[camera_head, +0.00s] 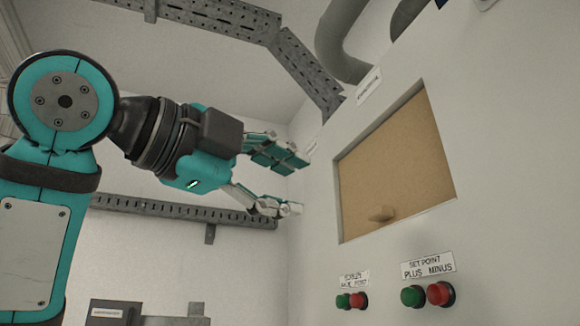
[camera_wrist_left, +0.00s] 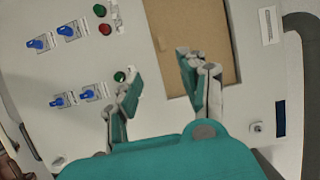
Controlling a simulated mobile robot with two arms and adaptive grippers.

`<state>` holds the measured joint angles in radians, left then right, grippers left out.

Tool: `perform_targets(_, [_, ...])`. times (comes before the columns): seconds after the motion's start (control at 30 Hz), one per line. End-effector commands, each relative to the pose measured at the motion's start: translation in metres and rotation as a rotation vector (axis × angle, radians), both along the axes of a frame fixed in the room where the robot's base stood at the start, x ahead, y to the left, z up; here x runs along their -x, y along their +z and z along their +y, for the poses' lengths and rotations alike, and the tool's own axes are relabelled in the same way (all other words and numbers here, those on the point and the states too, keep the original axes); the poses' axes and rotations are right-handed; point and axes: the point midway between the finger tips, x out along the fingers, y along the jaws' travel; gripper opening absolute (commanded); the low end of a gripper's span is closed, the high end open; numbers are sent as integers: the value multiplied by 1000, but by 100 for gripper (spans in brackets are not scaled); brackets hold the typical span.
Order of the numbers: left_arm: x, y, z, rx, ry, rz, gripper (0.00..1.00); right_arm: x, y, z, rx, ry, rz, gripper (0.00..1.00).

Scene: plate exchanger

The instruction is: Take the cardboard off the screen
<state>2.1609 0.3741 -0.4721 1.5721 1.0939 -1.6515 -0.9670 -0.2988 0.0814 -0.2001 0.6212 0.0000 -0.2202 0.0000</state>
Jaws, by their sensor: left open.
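The cardboard (camera_head: 395,168) is a flat brown sheet that fills the recessed screen opening in the white panel (camera_head: 500,200). A small tab (camera_head: 382,213) sticks out near its lower edge. In the left wrist view the cardboard (camera_wrist_left: 200,50) shows at the upper middle, partly hidden behind one finger. My left gripper (camera_head: 292,184) is open and empty, to the left of the cardboard and apart from it in the head view. It also shows in the left wrist view (camera_wrist_left: 155,75), with its fingers spread in front of the panel. My right gripper is not in view.
Below the opening are green and red buttons (camera_head: 427,295) and another green and red pair (camera_head: 351,300). Blue knobs (camera_wrist_left: 65,31) show in the left wrist view. Grey pipes (camera_head: 345,40) and a perforated metal tray (camera_head: 300,60) run above. A grey rail (camera_head: 180,211) crosses the back wall.

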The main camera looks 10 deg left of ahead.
Motion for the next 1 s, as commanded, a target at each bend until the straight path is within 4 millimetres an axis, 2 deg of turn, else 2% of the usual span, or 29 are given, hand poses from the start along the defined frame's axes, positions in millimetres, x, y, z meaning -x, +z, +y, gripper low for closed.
perform_targets(0.07, [5,4,-1,-16,3,-12,42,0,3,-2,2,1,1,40])
perform_targets(0.17, [-1,4,-6,-21,2,-12,42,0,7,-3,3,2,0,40])
perform_targets(0.8, [-104,7,-71,-16,1,-10,42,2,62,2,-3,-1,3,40])
perform_targets(1.0, [-128,6,-86,-14,1,-11,42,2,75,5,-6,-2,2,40])
